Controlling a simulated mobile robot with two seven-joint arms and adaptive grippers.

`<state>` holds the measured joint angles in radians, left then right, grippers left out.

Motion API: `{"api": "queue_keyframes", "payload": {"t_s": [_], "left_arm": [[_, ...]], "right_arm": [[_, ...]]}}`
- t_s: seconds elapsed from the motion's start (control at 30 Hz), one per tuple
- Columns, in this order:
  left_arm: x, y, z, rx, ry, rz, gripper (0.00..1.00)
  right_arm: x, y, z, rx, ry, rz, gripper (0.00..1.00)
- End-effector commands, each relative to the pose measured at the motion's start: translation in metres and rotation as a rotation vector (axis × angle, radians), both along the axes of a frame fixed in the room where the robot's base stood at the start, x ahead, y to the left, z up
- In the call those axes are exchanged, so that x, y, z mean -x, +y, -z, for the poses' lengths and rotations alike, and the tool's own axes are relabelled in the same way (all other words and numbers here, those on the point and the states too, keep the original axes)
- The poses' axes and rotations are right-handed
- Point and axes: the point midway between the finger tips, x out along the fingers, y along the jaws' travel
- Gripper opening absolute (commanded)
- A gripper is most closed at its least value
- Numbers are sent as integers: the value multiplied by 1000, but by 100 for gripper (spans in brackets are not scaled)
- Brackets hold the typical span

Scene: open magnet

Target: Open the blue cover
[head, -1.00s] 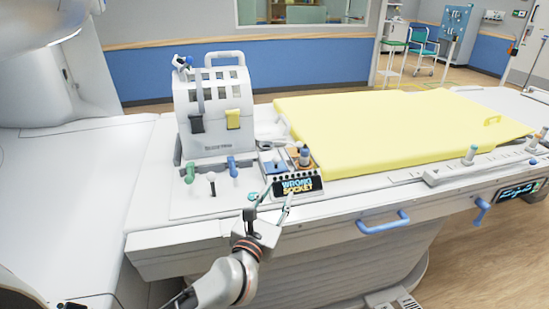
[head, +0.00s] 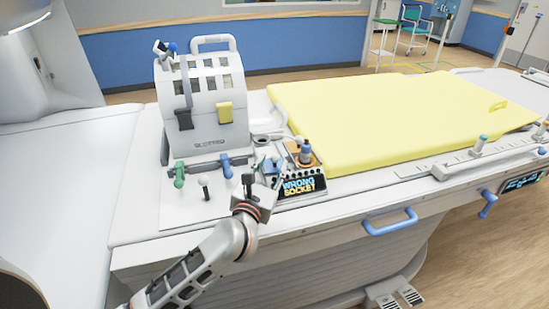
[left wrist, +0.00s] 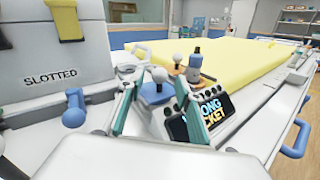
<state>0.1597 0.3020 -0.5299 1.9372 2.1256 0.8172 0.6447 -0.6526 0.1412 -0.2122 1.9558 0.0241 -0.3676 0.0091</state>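The blue cover (head: 270,164) is a small blue piece on the console beside the dark sign. In the left wrist view the blue cover (left wrist: 154,94) shows between my fingers, with a pale round knob (left wrist: 159,75) above it. My left gripper (head: 263,181) is open, just in front of the cover. In the left wrist view the fingers of my left gripper (left wrist: 157,82) stand apart on either side of the cover. I cannot tell whether they touch it. The cover's lower part is partly hidden. My right gripper is not in view.
A dark sign (head: 302,187) reading "WRONG SOCKET" is close on the right. A blue bottle-like piece (head: 306,152) stands on an orange-brown base behind it. Left are a slotted white box (head: 205,110) and green, white and blue levers. A yellow pad (head: 400,110) lies behind.

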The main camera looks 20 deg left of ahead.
Motion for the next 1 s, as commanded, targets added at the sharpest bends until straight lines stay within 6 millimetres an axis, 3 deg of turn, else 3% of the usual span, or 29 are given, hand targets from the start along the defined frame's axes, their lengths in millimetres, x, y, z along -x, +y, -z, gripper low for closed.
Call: {"api": "queue_keyframes", "payload": {"t_s": [0.23, 0.57, 0.6, 0.73, 1.0], "left_arm": [[-29, 0, 0, -1, -1, 0, 35], [-34, 0, 0, 0, 0, 0, 35], [-34, 0, 0, 0, 0, 0, 32], [-34, 0, 0, 0, 0, 0, 0], [-42, 6, 0, -3, -1, -2, 0]], "right_arm": [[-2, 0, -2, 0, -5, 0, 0], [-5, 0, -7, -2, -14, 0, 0], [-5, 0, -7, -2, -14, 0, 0], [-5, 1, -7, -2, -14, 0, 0], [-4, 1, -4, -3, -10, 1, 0]]}}
